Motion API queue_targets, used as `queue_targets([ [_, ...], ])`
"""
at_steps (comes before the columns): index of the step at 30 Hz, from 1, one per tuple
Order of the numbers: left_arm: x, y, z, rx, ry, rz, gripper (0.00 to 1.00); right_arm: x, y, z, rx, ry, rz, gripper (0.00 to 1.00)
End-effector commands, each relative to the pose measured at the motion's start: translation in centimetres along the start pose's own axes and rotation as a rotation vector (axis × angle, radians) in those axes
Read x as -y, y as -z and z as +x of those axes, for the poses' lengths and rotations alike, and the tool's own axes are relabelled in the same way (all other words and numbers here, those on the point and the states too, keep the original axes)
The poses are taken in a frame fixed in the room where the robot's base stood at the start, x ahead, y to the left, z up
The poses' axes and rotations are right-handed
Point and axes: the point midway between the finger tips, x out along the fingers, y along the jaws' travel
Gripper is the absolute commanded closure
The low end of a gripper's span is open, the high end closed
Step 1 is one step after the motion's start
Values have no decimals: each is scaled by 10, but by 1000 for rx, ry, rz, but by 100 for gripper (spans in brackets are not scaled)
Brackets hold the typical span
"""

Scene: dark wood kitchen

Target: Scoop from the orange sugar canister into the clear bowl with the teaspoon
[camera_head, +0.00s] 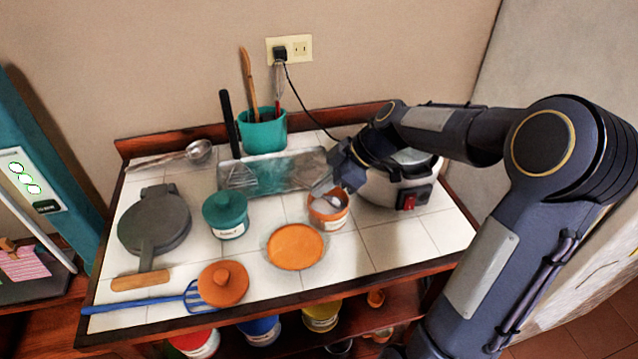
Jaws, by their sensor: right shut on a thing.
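The orange sugar canister (327,219) stands open on the white tiled top, in front of the metal tray. The clear bowl (266,243) sits in front of it to the left; a flat orange round fills most of its inside. My right gripper (323,187) is over the canister, shut on the teaspoon (332,202). The spoon's pale end shows at the canister's mouth; whether it touches the sugar or carries any is too small to tell. The gripper hides most of the spoon's handle. My left gripper is out of view.
An orange lid (223,283) lies front left over a blue slotted turner (150,302). A teal canister (226,215), a dark round press (154,221) and a metal tray (290,170) stand around. A rice cooker (385,190) is close right, partly behind my arm. Front-right tiles are clear.

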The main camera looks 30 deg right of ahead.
Motion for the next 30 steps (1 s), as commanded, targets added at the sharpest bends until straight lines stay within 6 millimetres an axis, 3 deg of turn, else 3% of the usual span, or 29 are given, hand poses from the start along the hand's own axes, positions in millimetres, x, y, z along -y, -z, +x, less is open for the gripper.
queue_targets([
  [17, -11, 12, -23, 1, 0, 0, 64, 0, 40, -38, 7, 2, -2, 100],
  [30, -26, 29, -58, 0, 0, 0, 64, 1, 56, -41, 172, 5, -1, 100],
])
